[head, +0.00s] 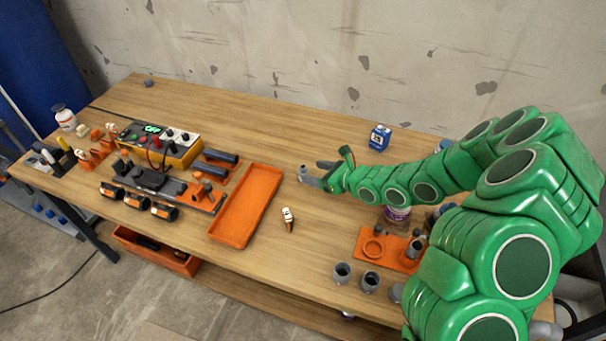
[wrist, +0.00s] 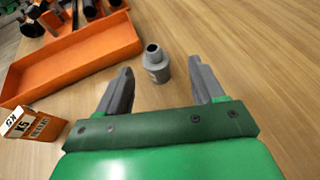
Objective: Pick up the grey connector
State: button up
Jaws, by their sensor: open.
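The grey connector (wrist: 156,66) is a short stepped fitting with a narrower, dark-holed end. In the wrist view it stands between the tips of my gripper (wrist: 160,68), with visible gaps to both fingers. The fingers are spread and hold nothing. In the head view my gripper (head: 319,173) is low over the middle of the table, and a small grey piece, the connector (head: 303,172), shows at its fingertips. Whether the fingertips are level with the connector or above it is hard to tell.
An orange tray (head: 247,204), empty, lies left of my gripper; it also shows in the wrist view (wrist: 75,58). A small orange-and-white box (head: 288,218) stands nearby. Several grey fittings (head: 342,273) stand at the front edge. A blue container (head: 380,137) stands behind my arm.

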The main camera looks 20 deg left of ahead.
aim_at(306, 171)
jog(key=shift+s+x, duration=0.15)
jog(key=shift+x, duration=1.2)
jog(key=shift+s+x, duration=0.15)
jog(key=shift+x, duration=1.2)
jog(key=shift+a, duration=0.1)
jog(key=shift+c, duration=0.3)
jog(key=c, duration=1.1)
jog(key=shift+o, duration=0.2)
jog(key=shift+r, duration=4.9)
